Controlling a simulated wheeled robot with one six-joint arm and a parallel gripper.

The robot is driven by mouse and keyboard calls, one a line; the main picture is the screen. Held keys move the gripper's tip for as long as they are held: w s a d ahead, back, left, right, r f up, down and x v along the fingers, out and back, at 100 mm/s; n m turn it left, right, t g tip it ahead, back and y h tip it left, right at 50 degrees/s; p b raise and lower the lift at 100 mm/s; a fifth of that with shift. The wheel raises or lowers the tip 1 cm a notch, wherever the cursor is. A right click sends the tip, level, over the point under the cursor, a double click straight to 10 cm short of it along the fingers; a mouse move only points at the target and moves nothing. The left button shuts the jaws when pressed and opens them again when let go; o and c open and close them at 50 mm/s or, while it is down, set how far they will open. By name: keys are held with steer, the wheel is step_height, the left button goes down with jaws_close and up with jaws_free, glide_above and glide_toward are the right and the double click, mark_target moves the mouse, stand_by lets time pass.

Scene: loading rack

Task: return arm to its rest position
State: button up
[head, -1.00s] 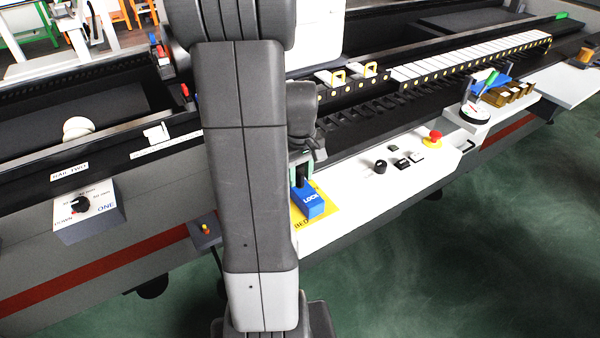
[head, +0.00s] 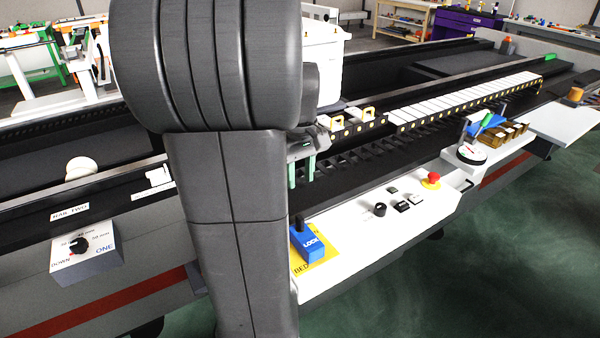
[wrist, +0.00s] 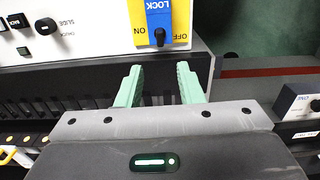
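My gripper (head: 302,172) shows in the head view as two pale green fingers beside my dark grey arm, above the rack's slotted rail and behind the blue LOCK switch (head: 308,244). In the wrist view the two fingers of my gripper (wrist: 160,85) stand apart with nothing between them. The blue LOCK switch (wrist: 159,18) lies beyond the fingertips on its yellow plate, clear of them. My arm hides part of the rack in the head view.
A white control panel (head: 345,268) carries black knobs and a red emergency button (head: 431,180). A grey box with a knob (head: 88,258) stands at the left. A row of white blocks (head: 465,100) lines the rail. Green floor is open at lower right.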

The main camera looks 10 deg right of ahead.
steer(key=shift+f, duration=0.1)
step_height(320, 180, down, 14)
steer(key=shift+r+b, duration=0.15)
steer(key=shift+b, duration=0.25)
stand_by(0.3)
